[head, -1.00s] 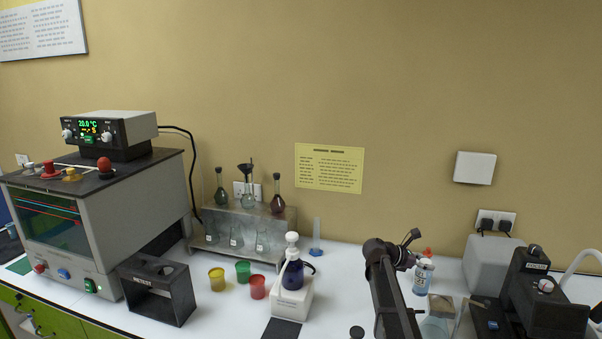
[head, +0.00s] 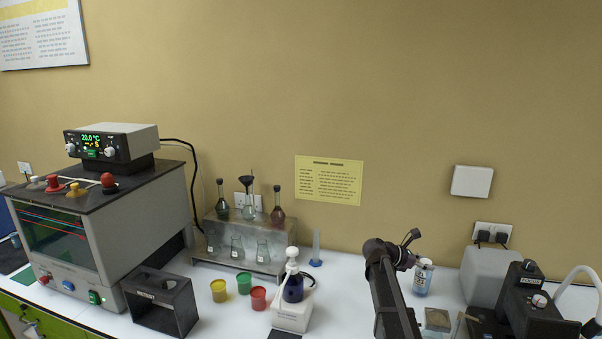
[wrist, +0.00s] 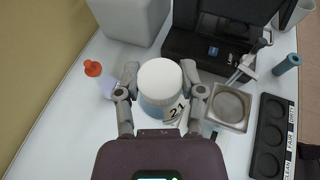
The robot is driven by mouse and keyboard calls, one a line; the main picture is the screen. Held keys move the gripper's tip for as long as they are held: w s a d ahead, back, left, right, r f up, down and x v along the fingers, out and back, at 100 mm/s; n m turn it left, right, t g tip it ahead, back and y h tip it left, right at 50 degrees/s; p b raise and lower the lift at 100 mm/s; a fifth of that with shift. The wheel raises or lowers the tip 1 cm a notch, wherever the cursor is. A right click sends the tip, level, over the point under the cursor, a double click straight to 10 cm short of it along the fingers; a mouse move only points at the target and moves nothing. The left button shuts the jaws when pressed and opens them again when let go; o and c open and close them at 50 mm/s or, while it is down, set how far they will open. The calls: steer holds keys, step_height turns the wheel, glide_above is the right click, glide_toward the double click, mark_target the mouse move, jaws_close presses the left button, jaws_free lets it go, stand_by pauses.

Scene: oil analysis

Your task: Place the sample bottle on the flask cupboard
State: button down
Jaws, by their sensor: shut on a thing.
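The sample bottle (wrist: 160,82) has a white cap and a label reading 21. In the wrist view my gripper (wrist: 159,70) is shut on it, with one finger on each side. In the head view the bottle (head: 422,278) shows just right of my dark arm, at the right part of the bench; the fingers are mostly hidden there. The flask cupboard (head: 262,266) is a low grey stand against the wall, left of centre, well left of my gripper. Several flasks stand on its top and several more inside.
Yellow, green and red cups (head: 258,299) and a white dispenser with a dark bottle (head: 292,312) stand in front of the cupboard. A black box (head: 160,303) and a large heated apparatus (head: 110,225) are left. A black instrument (head: 525,300) stands right. A thin cylinder (head: 316,248) stands beside the cupboard.

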mark_target(415, 275)
steer(key=shift+r+p, duration=0.6)
steer(key=shift+r, duration=0.2)
step_height(415, 275, down, 7)
steer(key=b, duration=0.7)
steer(key=shift+f, duration=0.15)
step_height(415, 275, up, 7)
steer(key=p, duration=0.7)
step_height(415, 275, down, 7)
steer(key=b, duration=0.7)
steer(key=shift+r, duration=0.2)
steer(key=shift+f, duration=0.2)
stand_by(2.1)
steer(key=shift+r, duration=0.2)
